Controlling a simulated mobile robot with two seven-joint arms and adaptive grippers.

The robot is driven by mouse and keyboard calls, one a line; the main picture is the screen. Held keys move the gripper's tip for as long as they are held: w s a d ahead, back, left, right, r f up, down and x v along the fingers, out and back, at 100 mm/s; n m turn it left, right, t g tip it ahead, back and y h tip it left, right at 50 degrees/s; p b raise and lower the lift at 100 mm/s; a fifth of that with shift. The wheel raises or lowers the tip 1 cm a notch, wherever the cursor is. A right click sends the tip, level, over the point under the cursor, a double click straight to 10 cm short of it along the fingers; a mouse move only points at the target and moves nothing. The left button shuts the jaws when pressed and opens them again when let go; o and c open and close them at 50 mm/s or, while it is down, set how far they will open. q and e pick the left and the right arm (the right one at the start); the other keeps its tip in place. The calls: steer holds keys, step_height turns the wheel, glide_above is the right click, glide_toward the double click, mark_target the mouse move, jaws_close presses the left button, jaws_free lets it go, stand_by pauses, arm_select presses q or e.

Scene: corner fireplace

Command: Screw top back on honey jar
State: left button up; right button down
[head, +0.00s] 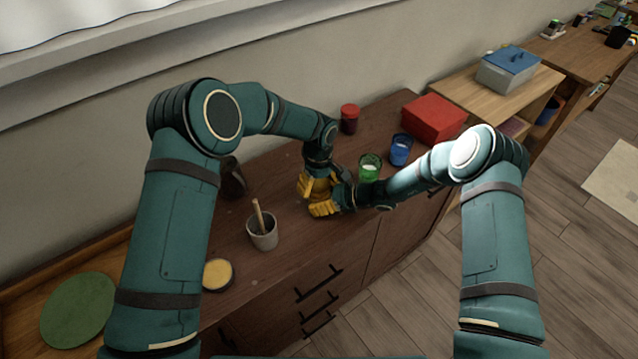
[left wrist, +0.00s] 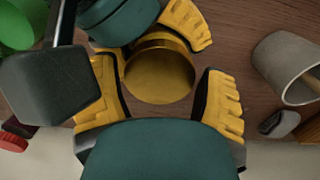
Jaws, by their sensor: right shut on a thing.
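My left gripper (head: 312,184) and my right gripper (head: 324,208) meet over the middle of the dresser top, and their yellow fingers hide the honey jar in the head view. In the left wrist view a gold round body (left wrist: 160,75) of the honey jar shows between the fingers; I cannot tell its top from its side wall clearly. The left gripper's fingers (left wrist: 165,100) stand on either side of it, with a small gap at the right. The right gripper's finger (left wrist: 186,24) curls against its far side and holds it.
A grey cup (head: 262,238) with a wooden stick and a round yellow-topped tin (head: 218,274) stand front left. A green glass (head: 369,168), blue glass (head: 400,150), red-lidded jar (head: 349,119) and red box (head: 433,118) stand to the right and behind. A dark object (head: 232,178) is behind the cup.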

arm_select(q)
steer(key=shift+o, duration=1.1)
steer(key=shift+r, duration=0.15)
steer(key=shift+r, duration=2.15)
steer(key=shift+o, duration=0.3)
step_height(320, 180, up, 3)
steer(key=n, duration=0.4)
steer(key=shift+n, duration=0.4)
steer(key=shift+f, duration=0.1)
steer(key=shift+f, duration=3.9)
